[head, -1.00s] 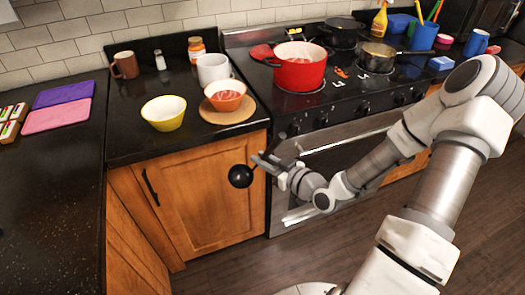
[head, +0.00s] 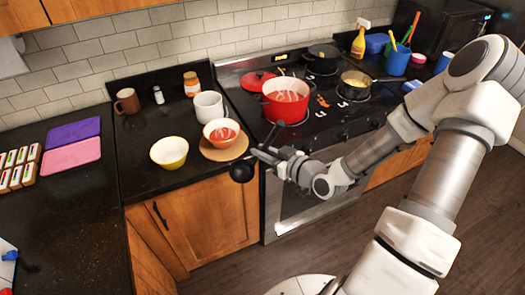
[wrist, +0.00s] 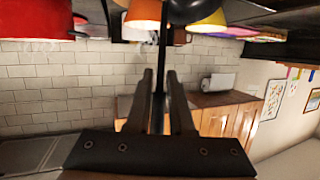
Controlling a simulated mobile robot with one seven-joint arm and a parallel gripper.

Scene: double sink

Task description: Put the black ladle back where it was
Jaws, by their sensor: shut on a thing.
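The black ladle shows in the head view with its round bowl (head: 242,172) hanging at the left of my gripper (head: 262,155). In the wrist view my gripper (wrist: 160,75) is shut on its thin dark handle (wrist: 162,52); the ladle bowl (wrist: 191,9) shows at the top edge. In the head view the ladle appears over the counter's front right corner, just below the wooden board. Its height above the counter and the full handle are hard to tell.
An orange bowl of red food (head: 221,132) sits on a round wooden board (head: 232,150). A yellow bowl (head: 169,151), white pot (head: 208,106) and brown mug (head: 128,101) stand nearby. A red pot (head: 284,106) and pan (head: 355,86) are on the stove (head: 325,112).

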